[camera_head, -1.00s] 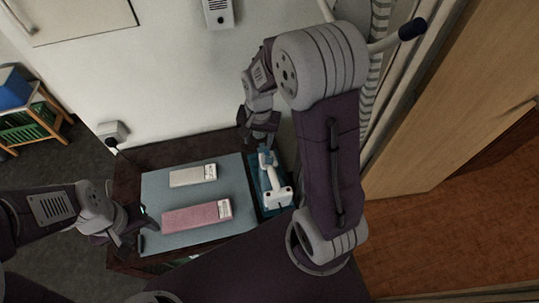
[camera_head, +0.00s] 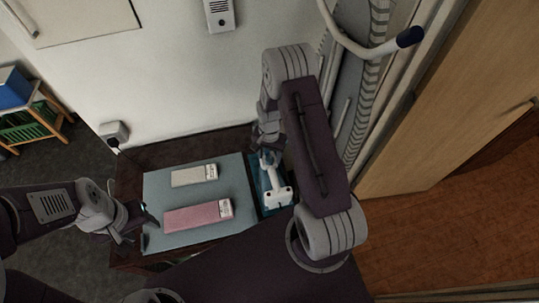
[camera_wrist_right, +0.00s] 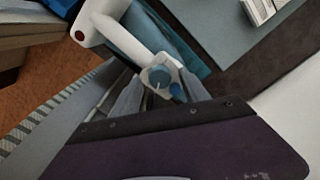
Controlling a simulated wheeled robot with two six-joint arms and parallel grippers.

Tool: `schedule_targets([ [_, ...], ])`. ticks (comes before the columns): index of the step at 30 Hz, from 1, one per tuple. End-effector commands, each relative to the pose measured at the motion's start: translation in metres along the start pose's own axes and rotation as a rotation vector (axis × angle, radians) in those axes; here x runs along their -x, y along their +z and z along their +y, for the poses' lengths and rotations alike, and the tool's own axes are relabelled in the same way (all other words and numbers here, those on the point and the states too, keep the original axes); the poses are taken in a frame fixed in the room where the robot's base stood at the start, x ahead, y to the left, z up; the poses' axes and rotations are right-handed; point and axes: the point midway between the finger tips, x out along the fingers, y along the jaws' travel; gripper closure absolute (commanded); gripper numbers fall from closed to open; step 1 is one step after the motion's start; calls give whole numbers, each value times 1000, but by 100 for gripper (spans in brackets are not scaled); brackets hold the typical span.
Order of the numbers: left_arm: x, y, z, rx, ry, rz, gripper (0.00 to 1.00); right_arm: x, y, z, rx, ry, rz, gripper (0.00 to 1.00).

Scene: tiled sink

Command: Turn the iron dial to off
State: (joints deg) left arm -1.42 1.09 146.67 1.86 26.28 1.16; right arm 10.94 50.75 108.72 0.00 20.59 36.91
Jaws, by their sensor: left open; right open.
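The iron (camera_head: 277,192) is white with blue parts and sits on a teal base at the right of the table. In the right wrist view, its white handle (camera_wrist_right: 147,48) leads down to a round blue dial (camera_wrist_right: 160,78) with a small blue knob beside it. My right gripper (camera_head: 267,143) is at the iron's far end. In the wrist view its open fingers (camera_wrist_right: 158,92) lie either side of the dial; I cannot tell whether they touch it. My left gripper (camera_head: 138,222) is open and empty at the table's left edge, away from the iron.
A grey-blue mat (camera_head: 190,237) holds a whitish box (camera_head: 192,176) and a pink box (camera_head: 193,215) left of the iron. A white wall (camera_head: 180,80) stands behind the table. A wooden door (camera_head: 440,110) is at the right.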

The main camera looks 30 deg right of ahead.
Motion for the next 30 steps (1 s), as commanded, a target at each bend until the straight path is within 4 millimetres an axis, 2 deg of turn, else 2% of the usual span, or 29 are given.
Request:
schedule_targets([
  [8, 0, 0, 0, 0, 0, 0, 49, -4, 0, 0, 0, -1, 1, 47],
  [9, 0, 0, 0, 0, 0, 0, 49, -4, 0, 0, 0, -1, 1, 53],
  [14, 0, 0, 0, 0, 0, 0, 49, -4, 0, 0, 0, -1, 1, 97],
  [15, 0, 0, 0, 0, 0, 0, 49, -4, 0, 0, 0, -1, 1, 100],
  [23, 0, 0, 0, 0, 0, 0, 49, -4, 0, 0, 26, -1, 1, 100],
  [30, -1, 0, 0, 0, 0, 0, 49, -4, 0, 0, 153, -1, 1, 100],
])
